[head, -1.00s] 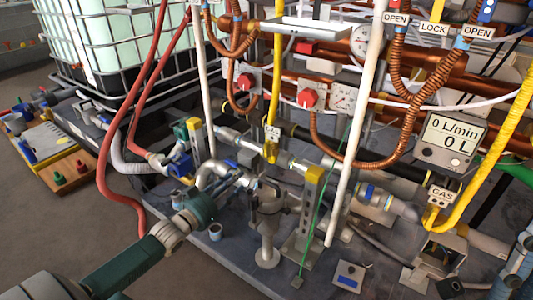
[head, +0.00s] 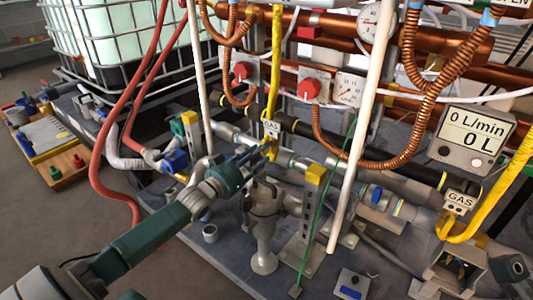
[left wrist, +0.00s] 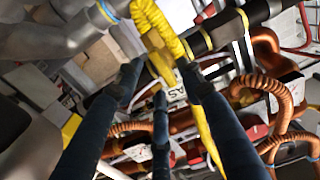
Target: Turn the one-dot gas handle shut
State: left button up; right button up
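A gas label plate (head: 271,128) hangs at the left yellow hose (head: 274,75). Its dots are too small to count. A second gas label plate (head: 461,201) is at the right yellow hose. My left gripper (head: 262,152) is just below the left plate, at the lower end of that hose. In the left wrist view its dark blue fingers (left wrist: 158,82) are spread apart, with the yellow hose end and a yellow fitting (left wrist: 160,62) between and beyond their tips. Contact cannot be told. The handle is not clearly distinguishable behind the fingers. My right gripper is not in view.
A white slanted pole (head: 362,140) stands right of my left gripper, with a thin green line (head: 328,190) beside it. A yellow-topped post (head: 315,175) and a grey valve body (head: 264,215) are close by. Red knobs (head: 309,88) and copper pipes are above.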

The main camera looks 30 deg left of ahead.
pick_arm(q)
jog(key=shift+w+d+b, duration=0.15)
jog(key=shift+w+b, duration=0.6)
jog(key=shift+w, duration=1.3)
grip_shut()
